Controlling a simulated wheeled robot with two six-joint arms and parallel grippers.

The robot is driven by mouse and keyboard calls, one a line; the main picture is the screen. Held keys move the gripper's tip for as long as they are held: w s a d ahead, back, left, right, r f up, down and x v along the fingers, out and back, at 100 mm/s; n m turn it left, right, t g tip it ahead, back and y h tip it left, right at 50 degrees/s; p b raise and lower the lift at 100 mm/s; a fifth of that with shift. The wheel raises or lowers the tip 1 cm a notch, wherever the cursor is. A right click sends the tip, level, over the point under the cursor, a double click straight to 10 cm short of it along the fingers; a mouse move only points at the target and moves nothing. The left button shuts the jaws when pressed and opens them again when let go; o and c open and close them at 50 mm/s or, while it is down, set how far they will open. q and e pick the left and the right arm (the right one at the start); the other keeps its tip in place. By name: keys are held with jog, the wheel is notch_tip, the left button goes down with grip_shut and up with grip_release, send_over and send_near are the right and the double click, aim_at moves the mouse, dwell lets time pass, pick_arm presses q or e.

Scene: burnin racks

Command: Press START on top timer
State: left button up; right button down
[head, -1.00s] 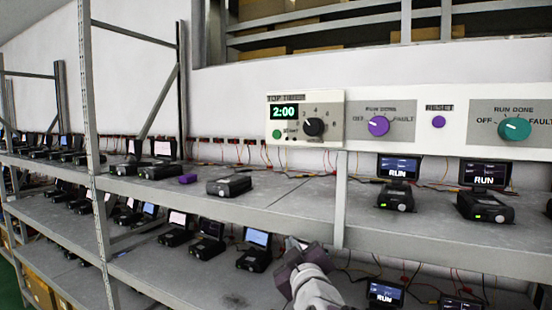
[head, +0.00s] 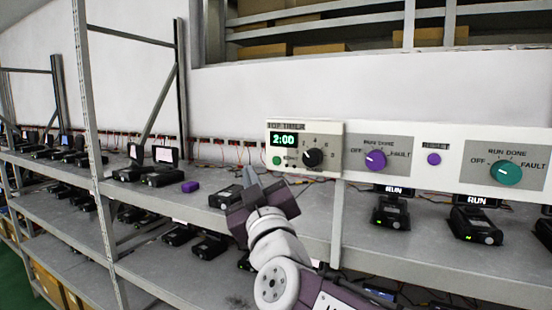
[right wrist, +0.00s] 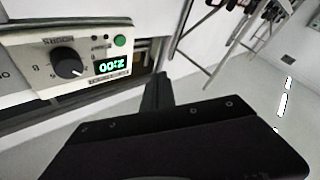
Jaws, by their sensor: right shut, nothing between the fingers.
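The top timer (head: 330,168) is a pale panel box on the beam above the shelf. Its display (head: 284,139) reads 2:00 in green. The green START button (head: 276,161) is at its lower left, beside a black knob (head: 313,157). My right gripper (head: 266,186) is shut and empty, below and a little left of the button, apart from it. In the right wrist view, the timer is upside down at the upper left, with its green button (right wrist: 120,41) left of and above my gripper's tip (right wrist: 159,82). My left gripper is not in view.
A purple knob (head: 375,160), a small purple button (head: 433,159) and a teal knob (head: 505,173) are on the panel to the right. Black devices (head: 226,196) and a small purple block (head: 190,187) sit on the shelf (head: 150,200) below. A metal upright (head: 339,215) stands right of my gripper.

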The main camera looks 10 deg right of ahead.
aim_at(277, 161)
jog(key=w+d+b, duration=0.1)
jog(key=w, duration=0.1)
jog(key=w+d+b, duration=0.2)
jog(key=w, duration=0.1)
jog(key=w+d+b, duration=0.2)
jog(key=shift+w, duration=0.15)
dwell(0.3)
dwell(1.8)
jog(key=shift+w+d+b, duration=0.25)
jog(key=shift+w+b, duration=0.15)
